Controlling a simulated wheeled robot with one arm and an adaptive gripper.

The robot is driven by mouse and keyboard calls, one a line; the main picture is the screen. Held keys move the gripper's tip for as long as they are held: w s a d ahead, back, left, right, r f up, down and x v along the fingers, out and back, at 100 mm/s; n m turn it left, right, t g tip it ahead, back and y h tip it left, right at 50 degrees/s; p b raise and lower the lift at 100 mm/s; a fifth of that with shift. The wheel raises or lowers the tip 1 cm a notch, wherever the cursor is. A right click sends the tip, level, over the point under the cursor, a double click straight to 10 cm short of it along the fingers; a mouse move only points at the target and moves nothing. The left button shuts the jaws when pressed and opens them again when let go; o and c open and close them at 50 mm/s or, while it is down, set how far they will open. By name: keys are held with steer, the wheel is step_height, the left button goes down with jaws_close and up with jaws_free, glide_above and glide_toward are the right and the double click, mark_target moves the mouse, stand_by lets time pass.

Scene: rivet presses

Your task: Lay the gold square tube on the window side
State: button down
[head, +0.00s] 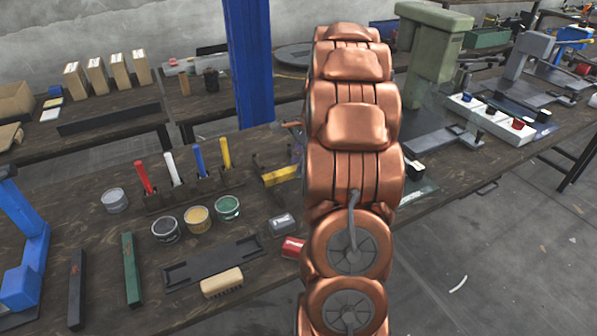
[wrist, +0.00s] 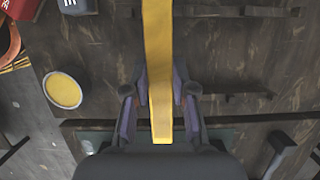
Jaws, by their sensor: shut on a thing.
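The gold square tube (wrist: 157,55) runs down the middle of the wrist view, from the top edge to between my fingers. My gripper (wrist: 160,95) is shut on it near one end, with a finger on each side. In the head view a short length of the tube (head: 281,175) shows above the bench, just left of my copper arm. My arm hides the rest of it and most of my gripper there. I cannot tell from these frames which side is the window side.
The bench (head: 120,215) holds a rack with red, white, blue and yellow upright handles, several tins, a dark tray (head: 212,262), a brush (head: 221,283), a green bar (head: 131,270) and a dark bar (head: 77,290). A blue post (head: 250,65) rises behind. A green press (head: 432,50) stands right.

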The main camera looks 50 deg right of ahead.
steer(key=shift+f, duration=1.3)
steer(key=shift+f, duration=0.5)
steer(key=c, duration=1)
jaws_free()
steer(key=shift+o, duration=0.2)
steer(key=shift+r, duration=0.1)
steer(key=v, duration=1.2)
steer(key=shift+r+b, duration=0.35)
steer(key=shift+a, duration=0.1)
